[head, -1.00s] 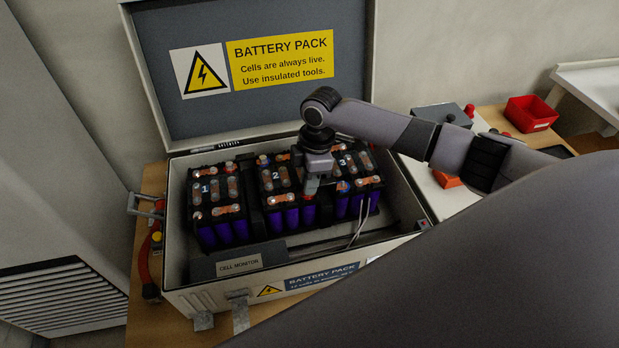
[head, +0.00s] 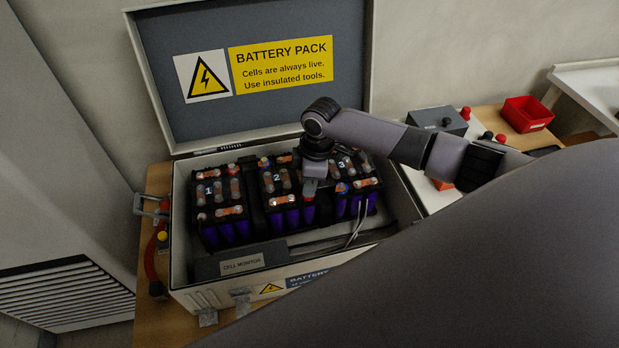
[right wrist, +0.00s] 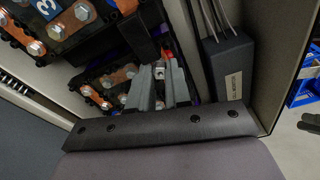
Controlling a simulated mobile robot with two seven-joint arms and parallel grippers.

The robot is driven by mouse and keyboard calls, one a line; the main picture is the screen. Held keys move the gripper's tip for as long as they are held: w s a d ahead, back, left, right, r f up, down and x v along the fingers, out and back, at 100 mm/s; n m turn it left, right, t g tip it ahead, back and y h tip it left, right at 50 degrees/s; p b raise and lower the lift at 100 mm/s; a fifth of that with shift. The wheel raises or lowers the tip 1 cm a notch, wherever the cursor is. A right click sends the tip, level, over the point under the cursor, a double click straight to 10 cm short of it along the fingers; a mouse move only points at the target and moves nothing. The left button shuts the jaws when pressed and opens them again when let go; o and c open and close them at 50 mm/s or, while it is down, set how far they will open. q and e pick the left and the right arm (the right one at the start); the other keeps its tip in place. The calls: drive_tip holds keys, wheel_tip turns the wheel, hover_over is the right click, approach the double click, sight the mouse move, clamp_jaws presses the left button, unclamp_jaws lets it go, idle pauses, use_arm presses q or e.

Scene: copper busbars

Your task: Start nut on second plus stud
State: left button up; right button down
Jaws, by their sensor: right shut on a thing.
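My right gripper (head: 310,188) points down over the right edge of battery module 2 (head: 284,198), beside module 3 (head: 352,182). In the right wrist view its two grey fingers (right wrist: 160,88) are shut on a small silver nut (right wrist: 159,73) at their tips. A red piece (right wrist: 168,55) shows just beyond the nut. The stud under the nut is hidden, so I cannot tell whether the nut touches it. Copper busbars with bolt heads (right wrist: 120,76) lie beside the fingers on module 2. My left gripper is not in view.
The open case (head: 180,240) has its lid (head: 290,110) raised behind the modules. Module 1 (head: 222,208) stands at the left. The cell monitor (head: 243,263) sits along the front wall, with cables near module 3. A red bin (head: 527,113) stands at the right.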

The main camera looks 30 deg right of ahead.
drive_tip(key=shift+s+f+m+p, duration=0.1)
drive_tip(key=shift+m+p, duration=0.2)
drive_tip(key=shift+m, duration=0.3)
drive_tip(key=shift+s+f+m+p, duration=0.1)
drive_tip(key=shift+m+p, duration=0.2)
drive_tip(key=shift+m, duration=0.3)
drive_tip(key=c, duration=1.4)
unclamp_jaws()
drive_tip(key=shift+w, duration=0.1)
drive_tip(key=shift+r+n, duration=0.1)
drive_tip(key=shift+n, duration=0.3)
drive_tip(key=n, duration=0.4)
drive_tip(key=shift+w+b, duration=0.1)
drive_tip(key=shift+b, duration=0.2)
